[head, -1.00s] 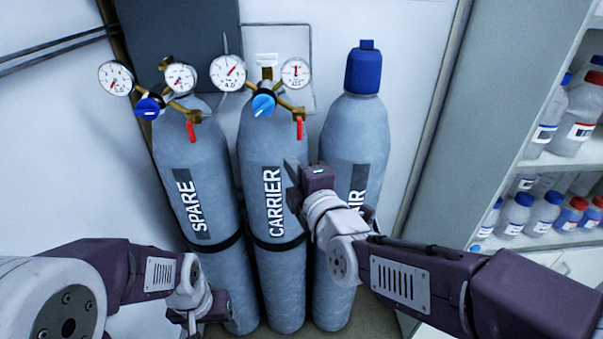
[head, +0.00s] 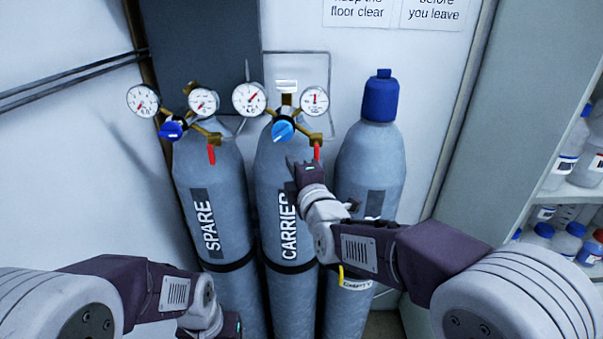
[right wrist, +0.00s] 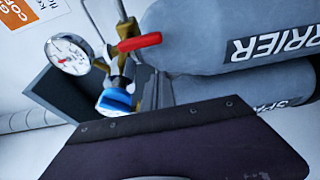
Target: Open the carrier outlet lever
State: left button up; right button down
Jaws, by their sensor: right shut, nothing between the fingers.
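The carrier cylinder (head: 277,185) is the grey middle one, with its name running up its side. Its outlet lever (head: 317,151) is red and hangs downward at the right end of the brass regulator. It also shows in the right wrist view (right wrist: 139,43), beyond the fingers. My right gripper (head: 302,166) is shut and empty, just below and left of the lever; I cannot tell whether it touches it. My left gripper (head: 230,325) is low at the bottom edge, partly cut off, and its jaws cannot be made out.
The carrier's blue knob (head: 283,131) and two gauges sit above. The spare cylinder (head: 207,185), with its own red lever (head: 211,154), stands left. A blue-capped cylinder (head: 380,95) stands right. A bottle shelf (head: 575,192) is at far right.

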aim_at(316, 155)
jog(key=d, duration=0.4)
jog(key=shift+s, duration=0.1)
dwell(0.3)
